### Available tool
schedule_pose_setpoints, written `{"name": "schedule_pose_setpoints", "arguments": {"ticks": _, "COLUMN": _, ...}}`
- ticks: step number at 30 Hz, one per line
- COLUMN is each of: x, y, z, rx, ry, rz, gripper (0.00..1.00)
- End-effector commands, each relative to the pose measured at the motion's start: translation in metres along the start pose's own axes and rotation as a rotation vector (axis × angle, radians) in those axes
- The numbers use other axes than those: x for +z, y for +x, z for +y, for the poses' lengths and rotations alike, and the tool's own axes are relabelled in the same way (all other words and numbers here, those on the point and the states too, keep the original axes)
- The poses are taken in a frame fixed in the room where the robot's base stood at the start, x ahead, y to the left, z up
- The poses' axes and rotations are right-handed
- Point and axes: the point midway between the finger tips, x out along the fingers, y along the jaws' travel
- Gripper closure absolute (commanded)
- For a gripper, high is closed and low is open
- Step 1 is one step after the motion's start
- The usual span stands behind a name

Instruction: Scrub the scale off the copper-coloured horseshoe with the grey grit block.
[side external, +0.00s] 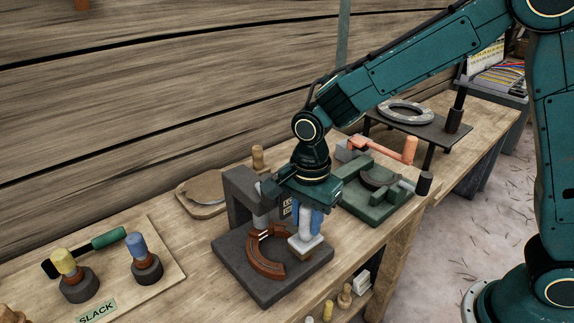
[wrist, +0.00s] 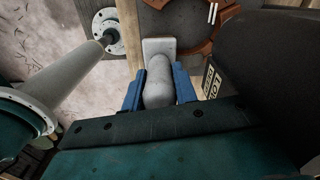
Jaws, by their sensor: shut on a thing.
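The copper-coloured horseshoe (side external: 264,263) lies on a dark square base plate (side external: 262,290), with two short pale marks on its far part. Part of it shows at the top of the wrist view (wrist: 198,45). My gripper (side external: 304,217) is shut on the upright grey handle of the grit block (side external: 305,244). Its blue fingers (wrist: 159,77) sit either side of that handle. The block's pale flat foot (wrist: 159,47) is down at the horseshoe's right side. I cannot tell whether the foot touches the horseshoe or hangs just above it.
A dark upright housing (side external: 240,193) stands close behind the horseshoe. A green fixture (side external: 372,203) with an orange-handled lever is to the right. A board (side external: 165,262) at left holds yellow and blue handled tools and a SLACK label (side external: 97,312). The bench's front edge is close by.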

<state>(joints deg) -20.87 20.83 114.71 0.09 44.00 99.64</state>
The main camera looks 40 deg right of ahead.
Motion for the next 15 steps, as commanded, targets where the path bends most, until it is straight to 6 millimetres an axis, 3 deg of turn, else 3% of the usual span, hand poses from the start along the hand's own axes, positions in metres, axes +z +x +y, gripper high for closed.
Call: {"name": "schedule_pose_setpoints", "arguments": {"ticks": 15, "x": -0.0035, "y": 0.0051, "z": 0.0001, "rx": 0.021, "ry": -0.004, "rz": 0.0, "gripper": 1.0}}
